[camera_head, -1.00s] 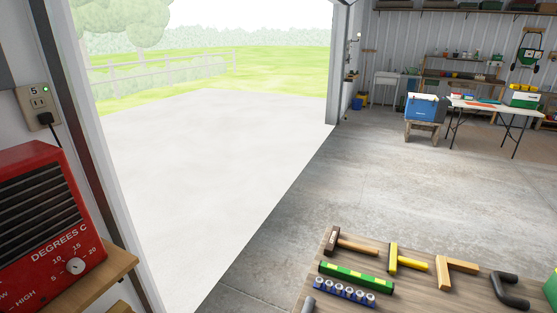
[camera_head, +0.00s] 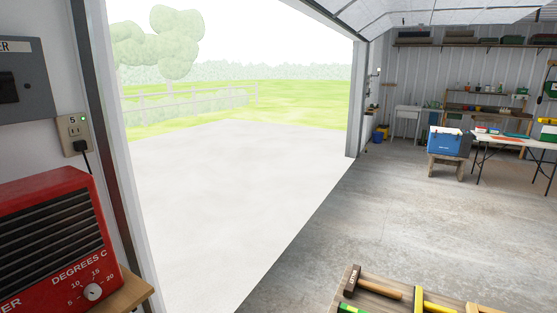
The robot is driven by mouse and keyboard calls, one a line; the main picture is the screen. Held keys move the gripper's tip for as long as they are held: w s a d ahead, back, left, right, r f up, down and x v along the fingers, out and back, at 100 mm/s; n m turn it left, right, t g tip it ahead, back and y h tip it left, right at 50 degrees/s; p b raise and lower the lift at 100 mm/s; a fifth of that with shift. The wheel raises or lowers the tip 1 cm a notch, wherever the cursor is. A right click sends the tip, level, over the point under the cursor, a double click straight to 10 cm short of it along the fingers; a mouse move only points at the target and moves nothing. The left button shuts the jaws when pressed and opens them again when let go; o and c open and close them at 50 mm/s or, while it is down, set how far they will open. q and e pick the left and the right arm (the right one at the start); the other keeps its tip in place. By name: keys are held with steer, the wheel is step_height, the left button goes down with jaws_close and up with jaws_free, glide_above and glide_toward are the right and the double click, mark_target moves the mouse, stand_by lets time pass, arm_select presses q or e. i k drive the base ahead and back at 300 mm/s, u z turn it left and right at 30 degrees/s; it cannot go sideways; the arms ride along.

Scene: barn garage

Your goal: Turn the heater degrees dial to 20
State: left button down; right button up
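The red heater (camera_head: 55,240) stands on a wooden shelf (camera_head: 128,294) at the lower left, with its lower left part cut off by the frame. Its white degrees dial (camera_head: 93,292) sits at the lower right of its front, under the label "DEGREES C". The numbers 5, 10, 15 and 20 are printed in an arc around the dial. The dial's pointer is too small to read surely. Neither of my grippers is in view.
An outlet marked 5 (camera_head: 74,133) with a black plug is on the wall above the heater. A grey electrical box (camera_head: 25,80) hangs higher. A workbench with a hammer (camera_head: 372,284) is at the bottom right. The open doorway and concrete floor between are clear.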

mark_target(92, 291)
steer(key=u, duration=1.3)
